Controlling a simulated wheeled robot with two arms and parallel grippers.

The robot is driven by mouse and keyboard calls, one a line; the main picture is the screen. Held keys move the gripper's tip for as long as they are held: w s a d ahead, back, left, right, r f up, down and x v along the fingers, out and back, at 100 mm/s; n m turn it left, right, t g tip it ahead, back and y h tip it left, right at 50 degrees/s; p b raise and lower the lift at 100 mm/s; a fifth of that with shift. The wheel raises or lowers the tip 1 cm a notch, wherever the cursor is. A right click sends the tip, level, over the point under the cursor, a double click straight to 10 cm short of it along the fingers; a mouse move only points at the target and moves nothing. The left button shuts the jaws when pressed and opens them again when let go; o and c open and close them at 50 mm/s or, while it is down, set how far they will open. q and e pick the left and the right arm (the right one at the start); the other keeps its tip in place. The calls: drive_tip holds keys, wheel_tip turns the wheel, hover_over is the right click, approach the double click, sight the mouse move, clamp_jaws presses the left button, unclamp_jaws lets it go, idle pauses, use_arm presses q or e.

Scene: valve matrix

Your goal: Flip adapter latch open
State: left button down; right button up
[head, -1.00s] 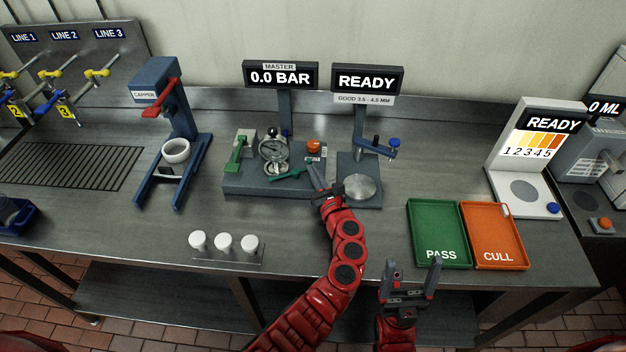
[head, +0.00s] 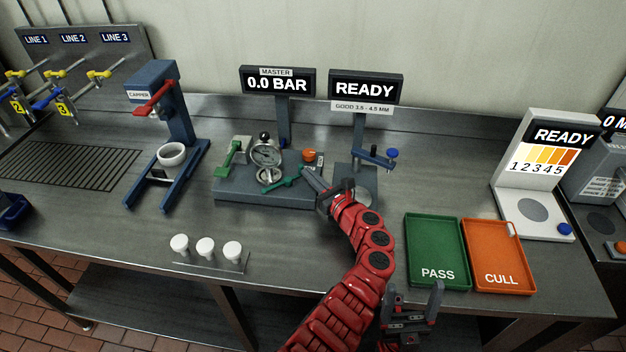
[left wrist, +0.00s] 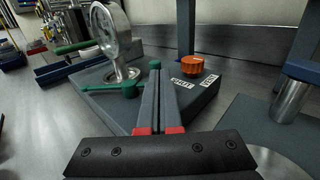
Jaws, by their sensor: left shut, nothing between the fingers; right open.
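The pressure station (head: 225,190) is a grey block under the MASTER 0.0 BAR display. A round gauge (head: 266,153) stands on it, and it also shows in the left wrist view (left wrist: 110,32). A green lever (head: 284,181) lies low in front of the gauge; in the left wrist view the green lever (left wrist: 112,88) runs left from a round pivot. My left gripper (head: 308,172) is shut and empty, its tips just right of the lever's end. In the left wrist view its fingertips (left wrist: 157,75) are close to the lever's right end; contact is unclear. My right gripper (head: 413,308) is open and empty, low at the table's front.
A second green handle (head: 231,155) and an orange knob (head: 309,155) are on the block. The READY gauge stand (head: 352,172) is partly behind my left arm. Green PASS (head: 437,235) and orange CULL (head: 492,240) trays lie right. White caps (head: 205,247) stand in front left.

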use_arm(q)
drive_tip(key=shift+w+a, duration=0.25)
drive_tip(key=shift+w, duration=0.1)
drive_tip(key=shift+w+b, duration=0.5)
drive_tip(key=shift+b, duration=0.15)
drive_tip(key=shift+w+r, duration=0.1)
drive_tip(key=shift+w, duration=0.15)
drive_tip(key=shift+w+a, duration=0.1)
drive_tip(key=shift+w, duration=0.15)
drive_tip(key=shift+p, duration=0.3)
